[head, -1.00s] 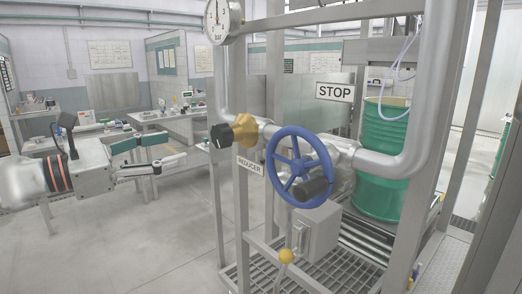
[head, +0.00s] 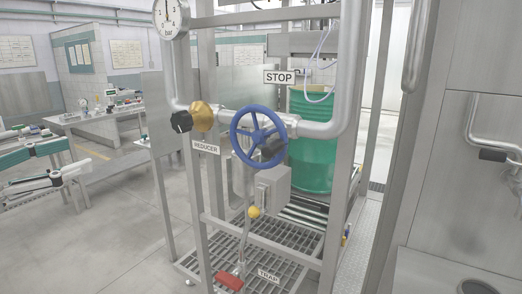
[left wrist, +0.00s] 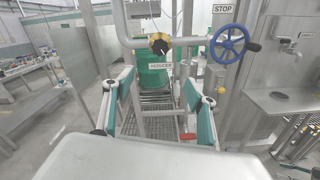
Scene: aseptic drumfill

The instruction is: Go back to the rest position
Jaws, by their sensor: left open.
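My left gripper (head: 78,156) is at the left edge of the head view, with its two teal and white fingers apart and nothing between them. It hangs clear in front of the pipe rack, left of the black knob (head: 181,121) on the yellow reducer valve (head: 202,116). In the left wrist view its open fingers (left wrist: 160,80) point toward the rack, with the reducer valve (left wrist: 160,43) seen beyond the gap. The blue handwheel (head: 234,136) is right of the reducer, untouched. My right gripper is not in view.
A metal frame (head: 201,220) carries the pipe, a gauge (head: 171,15) and a STOP sign (head: 280,77). A green drum (head: 315,150) stands behind it. A red-handled part (head: 228,281) sits low near the TRAP label. Benches (head: 110,117) stand at the back left. The left floor is open.

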